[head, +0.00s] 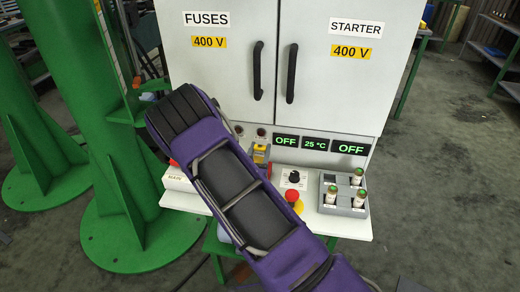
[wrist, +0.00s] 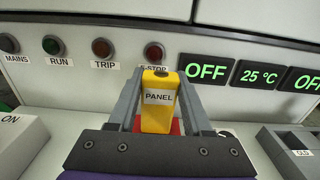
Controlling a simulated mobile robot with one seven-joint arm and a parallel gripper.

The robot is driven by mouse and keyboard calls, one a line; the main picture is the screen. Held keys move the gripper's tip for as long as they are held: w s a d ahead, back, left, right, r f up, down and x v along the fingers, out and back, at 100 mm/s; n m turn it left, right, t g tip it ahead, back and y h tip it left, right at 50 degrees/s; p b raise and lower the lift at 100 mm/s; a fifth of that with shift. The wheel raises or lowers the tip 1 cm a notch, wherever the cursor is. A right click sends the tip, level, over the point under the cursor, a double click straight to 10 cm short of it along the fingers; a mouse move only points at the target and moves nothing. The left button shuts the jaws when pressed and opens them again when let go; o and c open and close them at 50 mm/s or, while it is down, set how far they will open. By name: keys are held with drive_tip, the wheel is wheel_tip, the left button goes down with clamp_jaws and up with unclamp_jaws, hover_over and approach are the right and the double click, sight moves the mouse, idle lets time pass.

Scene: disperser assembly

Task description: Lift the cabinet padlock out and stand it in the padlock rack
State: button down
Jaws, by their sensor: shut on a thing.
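A yellow padlock (wrist: 158,106) with a white label reading PANEL stands upright between the two grey fingers of my gripper (wrist: 160,82) in the wrist view. The fingers are shut on its sides. Something red shows just below and behind it; whether the padlock is clear of what is under it cannot be told. In the head view the yellow padlock (head: 260,149) shows small beyond my purple arm, near the cabinet's front panel. No shackle can be made out. I cannot make out a padlock rack in either view.
Behind the padlock is a panel with indicator lamps (wrist: 102,47) and green displays (wrist: 206,70). On the white shelf (head: 340,226) stand a red stop button (head: 292,196), a rotary knob (head: 294,177) and a grey holder (head: 344,209) with several cylinders. The cabinet doors (head: 340,80) are shut.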

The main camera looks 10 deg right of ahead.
drive_tip(key=shift+f, duration=0.3)
drive_tip(key=shift+c, duration=1.2)
unclamp_jaws()
drive_tip(key=v, duration=1.7)
drive_tip(key=shift+s, duration=0.2)
